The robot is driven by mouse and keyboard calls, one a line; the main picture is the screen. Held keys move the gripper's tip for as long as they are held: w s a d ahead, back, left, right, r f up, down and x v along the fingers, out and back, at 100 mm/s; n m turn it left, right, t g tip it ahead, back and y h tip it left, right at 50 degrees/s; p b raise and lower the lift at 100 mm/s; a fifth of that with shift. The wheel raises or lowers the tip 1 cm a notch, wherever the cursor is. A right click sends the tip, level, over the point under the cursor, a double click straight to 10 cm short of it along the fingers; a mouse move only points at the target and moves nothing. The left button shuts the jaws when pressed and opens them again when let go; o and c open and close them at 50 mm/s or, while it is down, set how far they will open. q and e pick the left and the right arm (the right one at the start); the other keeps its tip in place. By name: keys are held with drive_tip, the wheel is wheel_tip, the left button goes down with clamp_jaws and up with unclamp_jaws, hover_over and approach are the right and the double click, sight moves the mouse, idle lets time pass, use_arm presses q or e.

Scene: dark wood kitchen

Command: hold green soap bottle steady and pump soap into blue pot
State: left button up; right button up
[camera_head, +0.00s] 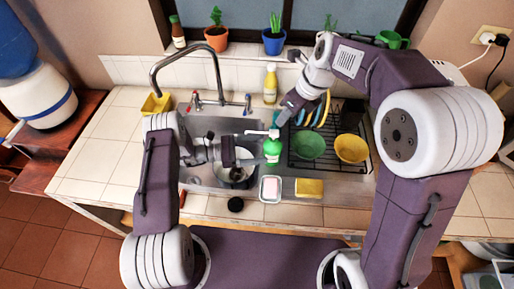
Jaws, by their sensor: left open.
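The green soap bottle (272,152) stands upright at the right edge of the sink basin, its white pump spout pointing left. A round pot (247,183) sits in the sink to the left of the bottle. Its inside looks pale, and I cannot make out a blue colour. My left gripper (233,164) is open above the pot, hides part of it, and is apart from the bottle. My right gripper (282,118) is just above and right of the pump head. I cannot tell whether it touches the pump or whether its fingers are shut.
A dish rack (335,168) with a green bowl (309,145), a yellow bowl (351,149) and plates stands to the right of the bottle. A soap dish (270,189) and a yellow sponge (309,188) lie in front. The faucet (186,62) arches over the sink; a yellow bottle (270,84) stands behind.

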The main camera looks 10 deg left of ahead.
use_arm(q)
drive_tip(key=x, duration=0.9)
